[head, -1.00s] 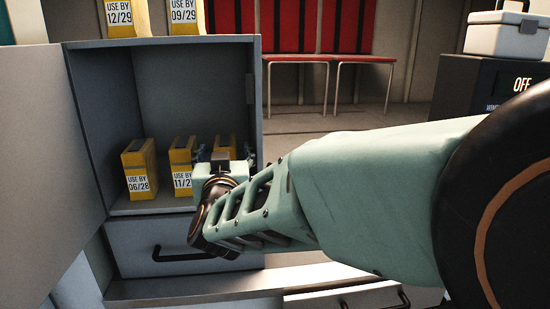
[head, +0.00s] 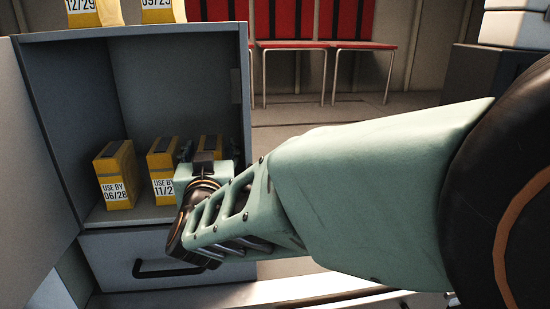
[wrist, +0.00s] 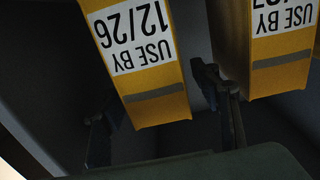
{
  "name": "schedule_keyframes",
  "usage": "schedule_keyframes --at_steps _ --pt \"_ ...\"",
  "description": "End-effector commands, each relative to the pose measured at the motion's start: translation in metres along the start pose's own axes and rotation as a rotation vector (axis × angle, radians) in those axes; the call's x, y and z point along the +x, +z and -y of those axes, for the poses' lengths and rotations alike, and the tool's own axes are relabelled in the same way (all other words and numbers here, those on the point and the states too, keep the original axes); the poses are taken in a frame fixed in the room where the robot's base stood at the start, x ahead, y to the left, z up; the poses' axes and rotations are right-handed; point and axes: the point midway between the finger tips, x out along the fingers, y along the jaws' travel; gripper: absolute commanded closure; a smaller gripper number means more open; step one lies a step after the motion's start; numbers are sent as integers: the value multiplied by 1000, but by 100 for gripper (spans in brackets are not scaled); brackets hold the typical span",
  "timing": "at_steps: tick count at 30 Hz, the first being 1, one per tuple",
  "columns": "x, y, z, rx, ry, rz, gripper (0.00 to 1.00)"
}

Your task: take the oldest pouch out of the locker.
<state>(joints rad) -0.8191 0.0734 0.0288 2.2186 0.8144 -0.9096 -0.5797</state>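The open locker (head: 160,60) holds a row of yellow pouches on its floor. The left pouch (head: 117,175) reads USE BY 06/28. The middle pouch (head: 163,172) reads 11/2 with the last digit hidden. A third pouch (head: 210,142) is mostly hidden behind my gripper (head: 209,152). In the wrist view, upside down, a pouch (wrist: 150,85) reads USE BY 12/26 and lies between my spread fingers (wrist: 160,115). I cannot tell whether either finger touches it. A neighbouring pouch (wrist: 270,60) stands close by the right finger; its date is cut off.
The locker door (head: 30,180) hangs open at left. Two more pouches, one reading 12/29 (head: 82,8), stand on the locker's top. A drawer with a black handle (head: 165,270) is below. Red chairs (head: 360,45) stand behind on open floor.

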Motion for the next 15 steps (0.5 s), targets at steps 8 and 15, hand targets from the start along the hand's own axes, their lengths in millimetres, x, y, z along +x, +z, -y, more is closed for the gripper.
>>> schedule_keyframes --at_steps 8,15 --pt "0 0 0 0 0 0 76" --pt "0 0 0 0 0 0 100"
